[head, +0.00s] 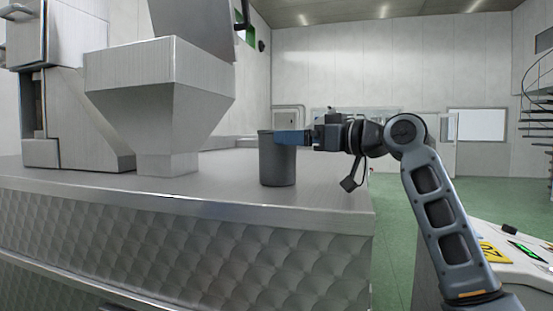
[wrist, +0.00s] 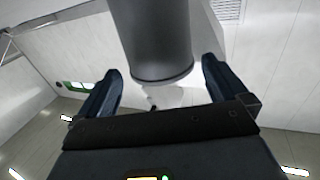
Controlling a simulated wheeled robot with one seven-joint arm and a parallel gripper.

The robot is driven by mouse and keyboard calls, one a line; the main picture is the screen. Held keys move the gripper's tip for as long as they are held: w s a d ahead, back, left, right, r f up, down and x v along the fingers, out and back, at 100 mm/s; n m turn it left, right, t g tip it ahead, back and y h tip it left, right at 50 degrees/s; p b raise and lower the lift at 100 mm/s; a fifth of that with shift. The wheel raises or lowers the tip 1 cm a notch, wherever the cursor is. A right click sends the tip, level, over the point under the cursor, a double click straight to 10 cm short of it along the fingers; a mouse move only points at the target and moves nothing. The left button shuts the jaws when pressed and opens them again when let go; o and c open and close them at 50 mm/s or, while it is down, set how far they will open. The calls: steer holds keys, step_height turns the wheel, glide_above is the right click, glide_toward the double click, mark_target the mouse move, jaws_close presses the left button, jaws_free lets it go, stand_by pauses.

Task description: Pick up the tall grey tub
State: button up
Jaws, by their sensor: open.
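The tall grey tub (head: 276,164) stands upright on the metal counter in the head view, near the counter's right end. My gripper (head: 287,137) reaches in from the right at the height of the tub's upper part, with a blue finger in front of its rim. In the wrist view the tub (wrist: 152,40) hangs into the picture from the top, between the tips of my two open fingers (wrist: 160,75). A gap shows on both sides of it there, so the fingers do not grip it.
The metal counter (head: 230,200) carries a large hopper machine (head: 160,90) left of the tub. The counter's right edge lies close to the tub. Green floor (head: 395,225) lies open beyond the counter.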

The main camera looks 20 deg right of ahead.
steer(key=p+x, duration=0.1)
steer(key=x, duration=0.5)
steer(key=c, duration=1.5)
steer(key=shift+r, duration=0.1)
steer(key=s+d+r+b, duration=0.1)
steer(key=s+d+r, duration=0.1)
steer(key=d+r, duration=0.1)
steer(key=s+d+r+b, duration=0.1)
steer(key=s+d+r, duration=0.1)
steer(key=d+r, duration=0.1)
steer(key=s+d+r+b, duration=0.1)
steer(key=s+d+r, duration=0.1)
steer(key=d+r, duration=0.2)
steer(key=shift+r, duration=0.5)
